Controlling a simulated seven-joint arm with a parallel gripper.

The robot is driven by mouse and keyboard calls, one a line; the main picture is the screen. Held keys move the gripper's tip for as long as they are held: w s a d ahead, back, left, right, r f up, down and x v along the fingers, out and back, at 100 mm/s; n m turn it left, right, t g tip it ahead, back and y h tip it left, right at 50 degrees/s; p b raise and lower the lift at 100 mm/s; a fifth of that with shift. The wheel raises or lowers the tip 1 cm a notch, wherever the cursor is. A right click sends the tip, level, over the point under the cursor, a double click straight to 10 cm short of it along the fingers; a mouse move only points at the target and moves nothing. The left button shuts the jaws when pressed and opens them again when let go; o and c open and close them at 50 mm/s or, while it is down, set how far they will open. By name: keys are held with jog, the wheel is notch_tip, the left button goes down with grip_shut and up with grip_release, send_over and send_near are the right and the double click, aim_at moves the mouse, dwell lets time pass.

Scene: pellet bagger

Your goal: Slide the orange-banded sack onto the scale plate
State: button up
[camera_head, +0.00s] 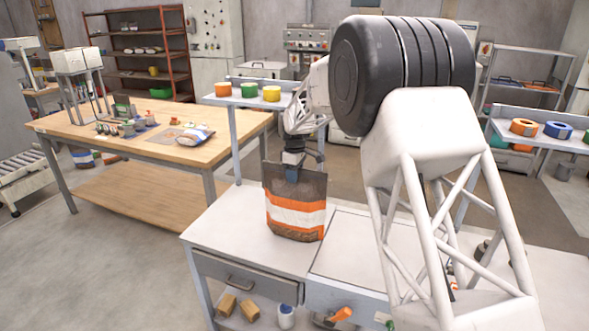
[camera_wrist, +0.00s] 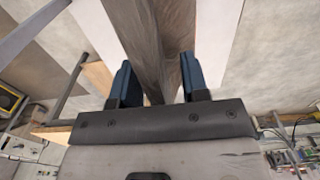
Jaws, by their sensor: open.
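The orange-banded sack (camera_head: 296,218) stands upright on the pale bench in the head view. It is brown with orange and white bands. My gripper (camera_head: 292,172) is at its top edge, pointing down. In the wrist view, the blue fingers of my gripper (camera_wrist: 158,78) are apart, with the brown top of the sack (camera_wrist: 155,40) between them. A gap shows beside the right finger. A flat pale panel (camera_head: 350,250) lies to the right of the sack; I cannot tell for certain whether it is the scale plate.
The pale bench top (camera_head: 225,225) is clear to the left of the sack. A raised shelf (camera_head: 240,100) with tape rolls stands behind it. A wooden table (camera_head: 100,150) with small items is at the left. Another shelf (camera_head: 545,140) with tape rolls is at the right.

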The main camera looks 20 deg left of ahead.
jog(key=shift+f, duration=0.1)
grip_shut()
dwell(1.5)
